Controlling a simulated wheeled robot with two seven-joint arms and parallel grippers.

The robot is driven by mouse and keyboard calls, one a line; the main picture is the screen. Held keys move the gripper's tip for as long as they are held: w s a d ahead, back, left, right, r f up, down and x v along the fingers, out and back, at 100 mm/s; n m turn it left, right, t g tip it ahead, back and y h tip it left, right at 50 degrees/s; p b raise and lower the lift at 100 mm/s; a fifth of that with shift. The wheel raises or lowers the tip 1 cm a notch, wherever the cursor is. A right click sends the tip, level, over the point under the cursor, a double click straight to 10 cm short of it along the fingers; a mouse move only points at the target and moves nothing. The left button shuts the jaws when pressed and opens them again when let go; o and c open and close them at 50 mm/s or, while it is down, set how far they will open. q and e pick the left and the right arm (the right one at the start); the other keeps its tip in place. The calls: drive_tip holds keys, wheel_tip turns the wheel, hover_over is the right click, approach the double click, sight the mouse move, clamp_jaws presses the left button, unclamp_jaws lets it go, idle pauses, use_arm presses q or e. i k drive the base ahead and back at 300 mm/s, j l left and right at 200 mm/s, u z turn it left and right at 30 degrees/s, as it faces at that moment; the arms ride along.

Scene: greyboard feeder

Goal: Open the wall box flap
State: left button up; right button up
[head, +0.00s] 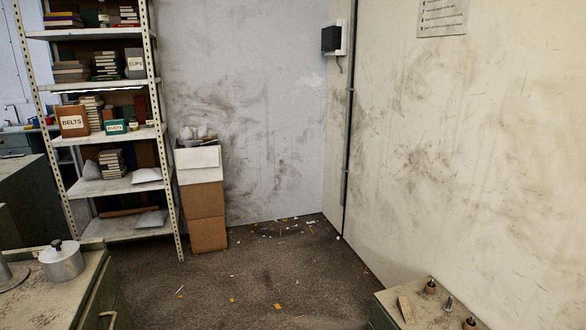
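A small wall box (331,39) hangs high on the wall near the room corner, close to the top of the head view. Its front is dark and it sits on a pale backing, with a short cable hanging below. It is too small to tell whether its flap is open or shut. Neither of my grippers is in view.
A metal shelf (149,120) with books and boxes stands at the left, with stacked cartons (205,200) beside it. Benches stand at front left, holding a metal pot (62,262), and at front right (440,317). The floor (240,285) between is open, with scattered scraps.

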sight(331, 35)
drive_tip(key=i, duration=4.25)
drive_tip(key=i+j+z, duration=0.15)
drive_tip(key=i, duration=0.7)
drive_tip(key=i+j, duration=0.1)
drive_tip(key=i, duration=0.8)
